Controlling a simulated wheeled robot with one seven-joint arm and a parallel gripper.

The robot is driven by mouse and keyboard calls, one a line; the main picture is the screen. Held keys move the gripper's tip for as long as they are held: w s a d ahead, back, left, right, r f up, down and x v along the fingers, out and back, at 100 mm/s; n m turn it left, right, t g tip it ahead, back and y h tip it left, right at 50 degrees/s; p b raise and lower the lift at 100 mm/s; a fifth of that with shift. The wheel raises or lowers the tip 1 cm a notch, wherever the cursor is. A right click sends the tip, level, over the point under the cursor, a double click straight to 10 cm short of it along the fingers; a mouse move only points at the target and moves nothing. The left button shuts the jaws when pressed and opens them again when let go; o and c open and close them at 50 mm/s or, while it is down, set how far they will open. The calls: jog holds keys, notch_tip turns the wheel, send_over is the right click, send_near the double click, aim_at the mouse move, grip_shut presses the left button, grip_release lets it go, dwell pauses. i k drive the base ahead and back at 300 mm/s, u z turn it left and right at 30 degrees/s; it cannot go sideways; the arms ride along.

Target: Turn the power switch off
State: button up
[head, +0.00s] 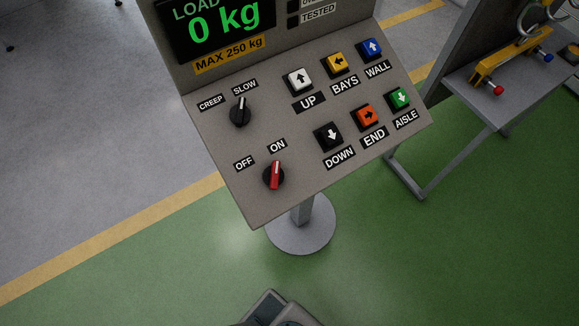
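The power switch (274,176) is a red rotary knob on a black round base, low on the left of the grey sloping control panel (237,187). Its white-marked end points up to the ON label (277,146). The OFF label (244,163) is to the upper left of the knob. My gripper is not in view. A grey part of my own body shows at the bottom edge, apart from the panel.
A black SLOW/CREEP knob (240,112) sits above the power switch. Several coloured push buttons, such as the orange END button (367,117), are to its right. The display (215,28) reads 0 kg. A grey bench (500,84) stands right. Green floor in front looks clear.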

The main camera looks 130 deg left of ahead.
aim_at(273, 176)
jog(key=u, duration=2.45)
jog(key=i, duration=2.15)
jog(key=u, duration=2.45)
jog(key=i, duration=0.4)
jog(key=u, duration=3.05)
